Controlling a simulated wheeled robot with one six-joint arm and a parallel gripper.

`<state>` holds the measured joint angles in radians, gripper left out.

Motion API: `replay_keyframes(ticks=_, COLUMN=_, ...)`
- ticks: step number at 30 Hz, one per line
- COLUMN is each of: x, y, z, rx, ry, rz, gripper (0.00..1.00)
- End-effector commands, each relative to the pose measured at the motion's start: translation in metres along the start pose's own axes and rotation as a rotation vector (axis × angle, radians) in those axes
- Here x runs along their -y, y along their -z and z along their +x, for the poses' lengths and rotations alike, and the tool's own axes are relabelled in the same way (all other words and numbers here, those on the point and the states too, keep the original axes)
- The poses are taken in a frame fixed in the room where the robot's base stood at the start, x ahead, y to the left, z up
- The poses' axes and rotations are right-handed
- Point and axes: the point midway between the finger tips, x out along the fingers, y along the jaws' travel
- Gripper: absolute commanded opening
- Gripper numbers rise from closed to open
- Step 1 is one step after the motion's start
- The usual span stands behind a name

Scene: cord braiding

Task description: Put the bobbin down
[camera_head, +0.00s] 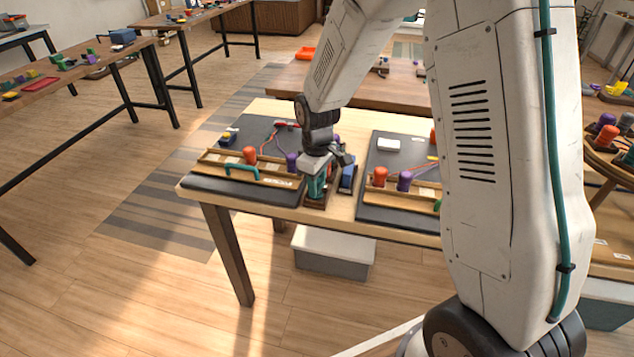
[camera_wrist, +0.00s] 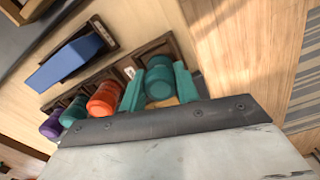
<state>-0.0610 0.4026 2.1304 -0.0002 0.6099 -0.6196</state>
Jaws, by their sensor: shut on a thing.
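A teal bobbin (camera_wrist: 159,80) stands between the two teal fingers of my gripper (camera_wrist: 160,88) in the wrist view. The fingers are shut on it. It is at the end of a dark wooden rack (camera_wrist: 138,62), in line with an orange bobbin (camera_wrist: 105,99), another teal bobbin (camera_wrist: 74,110) and a purple bobbin (camera_wrist: 52,124). I cannot tell whether its base touches the rack. In the head view my gripper (camera_head: 316,184) points down at the rack (camera_head: 318,204) near the table's front edge, hiding most of the rack's contents.
A blue block (camera_head: 348,177) stands just right of my gripper. Dark mats (camera_head: 232,190) with wooden bars and orange and purple bobbins (camera_head: 404,181) lie on either side. The light table (camera_head: 268,107) has little free room near the rack. A grey box (camera_head: 332,258) sits underneath.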

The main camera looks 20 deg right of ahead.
Motion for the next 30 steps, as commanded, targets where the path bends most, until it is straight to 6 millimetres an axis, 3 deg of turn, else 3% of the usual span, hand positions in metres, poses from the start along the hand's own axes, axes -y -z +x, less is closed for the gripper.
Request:
replay_keyframes(ticks=12, x=0.0, y=0.0, z=0.007, rx=-0.001, ry=-0.001, rz=0.0, gripper=0.08)
replay_keyframes(ticks=13, x=0.0, y=0.0, z=0.007, rx=-0.002, ry=-0.001, rz=0.0, gripper=0.37)
replay_keyframes(ticks=15, x=0.0, y=0.0, z=0.006, rx=-0.002, ry=-0.001, rz=0.0, gripper=0.53)
replay_keyframes(ticks=25, x=0.0, y=0.0, z=0.003, rx=-0.002, ry=-0.001, rz=0.0, gripper=0.53)
replay_keyframes(ticks=30, x=0.0, y=0.001, z=-0.019, rx=-0.004, ry=-0.003, rz=0.0, gripper=0.53)
